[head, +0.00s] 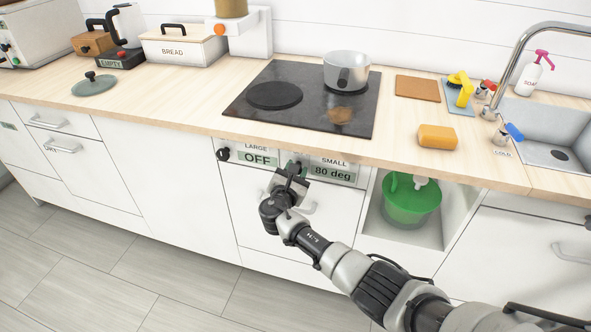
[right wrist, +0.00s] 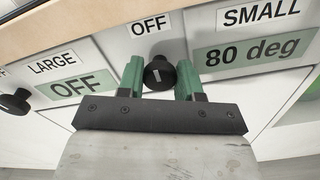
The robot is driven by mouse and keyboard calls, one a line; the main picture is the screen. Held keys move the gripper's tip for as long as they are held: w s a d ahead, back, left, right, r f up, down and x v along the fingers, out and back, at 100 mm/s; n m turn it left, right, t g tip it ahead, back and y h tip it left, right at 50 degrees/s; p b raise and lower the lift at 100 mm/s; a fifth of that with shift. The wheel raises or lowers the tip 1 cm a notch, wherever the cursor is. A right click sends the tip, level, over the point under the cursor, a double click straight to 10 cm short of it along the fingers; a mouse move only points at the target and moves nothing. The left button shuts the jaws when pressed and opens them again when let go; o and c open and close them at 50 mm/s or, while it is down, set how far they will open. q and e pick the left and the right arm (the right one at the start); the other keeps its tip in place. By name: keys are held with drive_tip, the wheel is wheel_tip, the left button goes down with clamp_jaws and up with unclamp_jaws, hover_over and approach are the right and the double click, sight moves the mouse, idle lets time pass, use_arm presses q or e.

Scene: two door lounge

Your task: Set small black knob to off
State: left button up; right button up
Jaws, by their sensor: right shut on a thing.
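The small black knob (right wrist: 158,73) sits on the white stove front below an "OFF" label (right wrist: 150,25). My right gripper (right wrist: 159,82) has its green fingers on either side of this knob and is shut on it; in the head view the gripper (head: 291,170) largely hides the knob. The green display (head: 330,171) under the "SMALL" label reads "80 deg", and it shows so in the right wrist view (right wrist: 255,52) too. My left gripper is in neither view.
The large black knob (head: 223,154) is to the left, with its "LARGE" display (head: 257,158) reading "OFF". A steel pot (head: 345,72) stands on the black cooktop (head: 310,112) above. A green bucket (head: 408,205) is in the open cabinet to the right.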

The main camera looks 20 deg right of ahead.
drive_tip(key=shift+f, duration=0.15)
drive_tip(key=o, duration=0.9)
drive_tip(key=shift+s+a, duration=0.1)
drive_tip(key=v, duration=1)
drive_tip(key=shift+s+a+p, duration=0.25)
drive_tip(key=shift+s+p, duration=0.05)
drive_tip(key=shift+p, duration=0.15)
